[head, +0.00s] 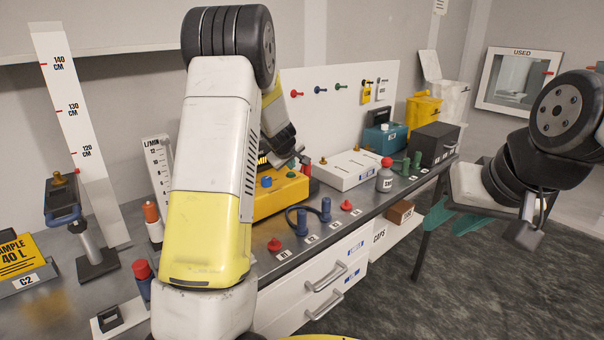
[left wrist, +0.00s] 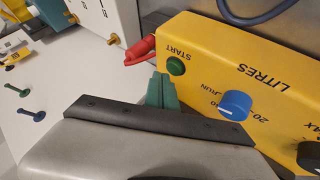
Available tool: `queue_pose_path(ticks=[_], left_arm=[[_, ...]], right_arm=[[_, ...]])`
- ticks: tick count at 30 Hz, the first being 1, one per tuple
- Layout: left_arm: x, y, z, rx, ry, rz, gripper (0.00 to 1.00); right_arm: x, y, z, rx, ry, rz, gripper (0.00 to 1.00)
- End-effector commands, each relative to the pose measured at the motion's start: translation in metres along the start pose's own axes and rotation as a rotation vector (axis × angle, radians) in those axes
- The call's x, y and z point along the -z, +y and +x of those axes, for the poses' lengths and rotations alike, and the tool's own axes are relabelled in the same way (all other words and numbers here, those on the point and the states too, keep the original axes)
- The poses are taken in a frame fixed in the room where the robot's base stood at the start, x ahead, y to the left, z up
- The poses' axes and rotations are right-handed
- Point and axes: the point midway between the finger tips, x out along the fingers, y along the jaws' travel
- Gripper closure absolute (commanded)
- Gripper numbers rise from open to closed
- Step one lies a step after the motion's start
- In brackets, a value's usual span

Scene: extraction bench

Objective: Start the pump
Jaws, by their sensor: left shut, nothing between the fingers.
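The pump is a yellow box (head: 290,194) on the bench, partly hidden behind my left arm in the head view. In the left wrist view its yellow face (left wrist: 218,62) carries a green button (left wrist: 176,66) marked START and a blue knob (left wrist: 235,105) with a white pointer. My left gripper (left wrist: 160,90) is shut and empty, its teal fingertips close beside the green button. I cannot tell whether they touch it. My right gripper (head: 470,207) is off to the right, beyond the bench; its jaw opening is unclear.
A red connector (left wrist: 140,48) sits beside the pump near the fingertips. Blue and red fittings line the bench front. A flow gauge (head: 158,180) stands left of my arm.

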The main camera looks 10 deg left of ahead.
Motion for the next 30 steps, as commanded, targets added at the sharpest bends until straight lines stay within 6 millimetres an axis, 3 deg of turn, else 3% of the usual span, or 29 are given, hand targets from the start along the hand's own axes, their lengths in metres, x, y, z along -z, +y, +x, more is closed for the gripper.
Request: queue_pose_path(ticks=[30], left_arm=[[-0.0055, -0.0066, 0.0079, 0.002, 0.0, -0.001, 1.0]], right_arm=[[0.0, 0.0, 0.0, 0.0, 0.0, 0.0, 0.64]])
